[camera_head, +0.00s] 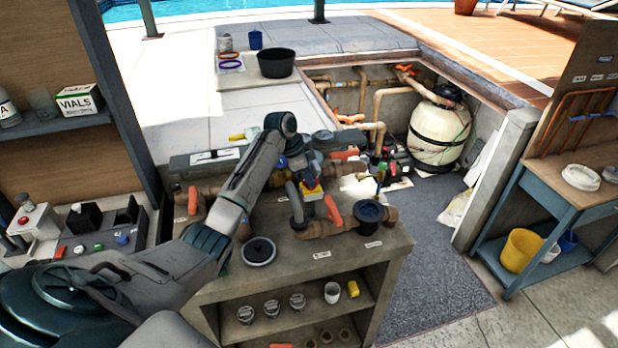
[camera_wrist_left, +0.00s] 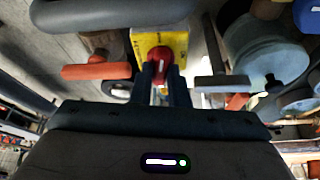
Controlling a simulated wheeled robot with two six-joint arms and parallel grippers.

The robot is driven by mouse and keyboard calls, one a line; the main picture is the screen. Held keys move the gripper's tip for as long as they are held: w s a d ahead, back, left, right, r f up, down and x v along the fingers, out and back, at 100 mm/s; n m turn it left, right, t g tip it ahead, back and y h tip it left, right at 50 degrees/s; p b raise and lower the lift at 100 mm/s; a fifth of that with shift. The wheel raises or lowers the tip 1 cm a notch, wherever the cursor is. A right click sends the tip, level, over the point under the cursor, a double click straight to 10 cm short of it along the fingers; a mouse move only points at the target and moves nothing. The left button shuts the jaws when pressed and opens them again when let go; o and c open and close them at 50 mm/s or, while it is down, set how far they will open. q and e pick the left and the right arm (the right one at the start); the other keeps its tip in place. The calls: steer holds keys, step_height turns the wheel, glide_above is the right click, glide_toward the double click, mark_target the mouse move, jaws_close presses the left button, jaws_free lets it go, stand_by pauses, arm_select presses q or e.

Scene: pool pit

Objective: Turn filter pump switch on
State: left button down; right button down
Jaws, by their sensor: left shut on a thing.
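The switch is a yellow box (camera_wrist_left: 143,47) with a red knob (camera_wrist_left: 161,58) on its face, seen in the left wrist view. My right gripper is in neither view.
An orange valve handle (camera_head: 333,212) and a dark round-topped fitting (camera_head: 370,213) are close to the switch on the counter. The sand filter tank (camera_head: 438,135) stands in the pit behind.

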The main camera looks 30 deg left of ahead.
arm_select(q)
steer(key=m+g+b, duration=0.1)
steer(key=m, duration=0.1)
steer(key=m+g+b, duration=0.1)
steer(key=m, duration=0.2)
steer(key=shift+w+f+h+b, duration=0.1)
steer(key=shift+f+h+b, duration=0.1)
steer(key=shift+h+b, duration=0.15)
steer(key=m+g, duration=0.1)
steer(key=m, duration=0.2)
steer(key=shift+b, duration=0.4)
steer(key=shift+w+r+m, duration=0.1)
steer(key=shift+m, duration=0.4)
steer(key=shift+r+m+g+p, duration=0.1)
steer(key=shift+m+g+p, duration=0.25)
steer(key=shift+m+g, duration=0.4)
steer(key=m+g+p, duration=0.1)
steer(key=m, duration=0.2)
steer(key=shift+m+p, duration=0.25)
steer(key=shift+p, duration=0.1)
steer(key=shift+w+m+g+p, duration=0.1)
steer(key=shift+m+g+p, duration=0.2)
steer(key=shift+m, duration=0.6)
steer(key=shift+y, duration=0.45)
